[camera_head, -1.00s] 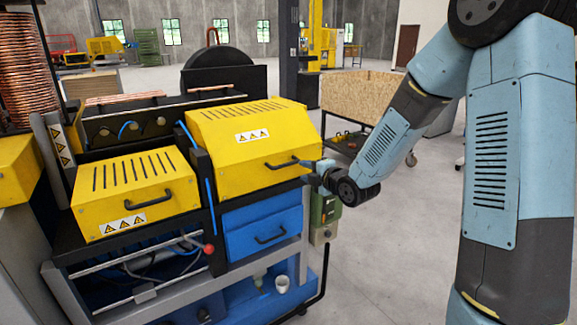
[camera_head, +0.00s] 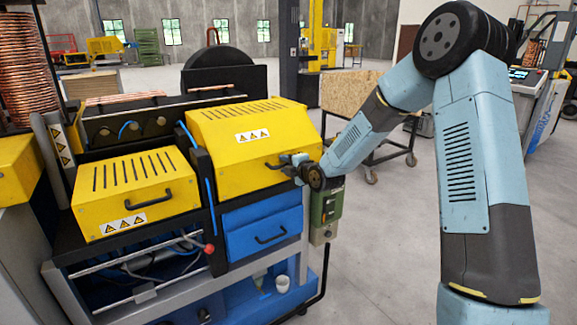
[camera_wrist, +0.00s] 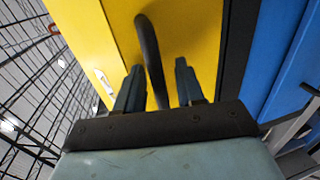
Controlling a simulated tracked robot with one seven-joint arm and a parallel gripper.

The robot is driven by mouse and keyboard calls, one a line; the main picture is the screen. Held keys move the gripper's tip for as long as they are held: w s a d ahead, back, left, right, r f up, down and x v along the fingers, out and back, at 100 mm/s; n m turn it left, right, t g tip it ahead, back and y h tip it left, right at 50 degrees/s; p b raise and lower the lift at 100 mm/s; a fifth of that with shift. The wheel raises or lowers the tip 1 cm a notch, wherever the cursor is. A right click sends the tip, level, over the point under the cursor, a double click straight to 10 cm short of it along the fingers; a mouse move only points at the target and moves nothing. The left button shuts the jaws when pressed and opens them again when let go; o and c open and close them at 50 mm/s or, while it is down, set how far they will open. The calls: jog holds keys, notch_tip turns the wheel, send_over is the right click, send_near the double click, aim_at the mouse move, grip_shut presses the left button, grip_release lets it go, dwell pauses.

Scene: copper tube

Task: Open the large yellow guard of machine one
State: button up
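The large yellow guard (camera_head: 235,160) of the machine is closed, with slots on top and a warning label on its front. Its black bar handle (camera_head: 274,167) is at the right of the front face, partly hidden by my gripper (camera_head: 290,165). In the wrist view the guard (camera_wrist: 195,25) fills the middle, and its curved handle (camera_wrist: 148,45) runs between the two fingers of my gripper (camera_wrist: 159,66). The fingers are apart, and I see a gap between the handle and the right finger. Whether the left finger touches the handle cannot be told.
A smaller yellow guard (camera_head: 125,190) with its own handle is to the left. A blue drawer (camera_head: 262,228) lies below the large guard, and a green box (camera_head: 325,205) hangs beside it. A wooden crate cart (camera_head: 350,95) stands behind.

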grip_shut()
dwell(0.3)
jog(key=shift+d, duration=0.1)
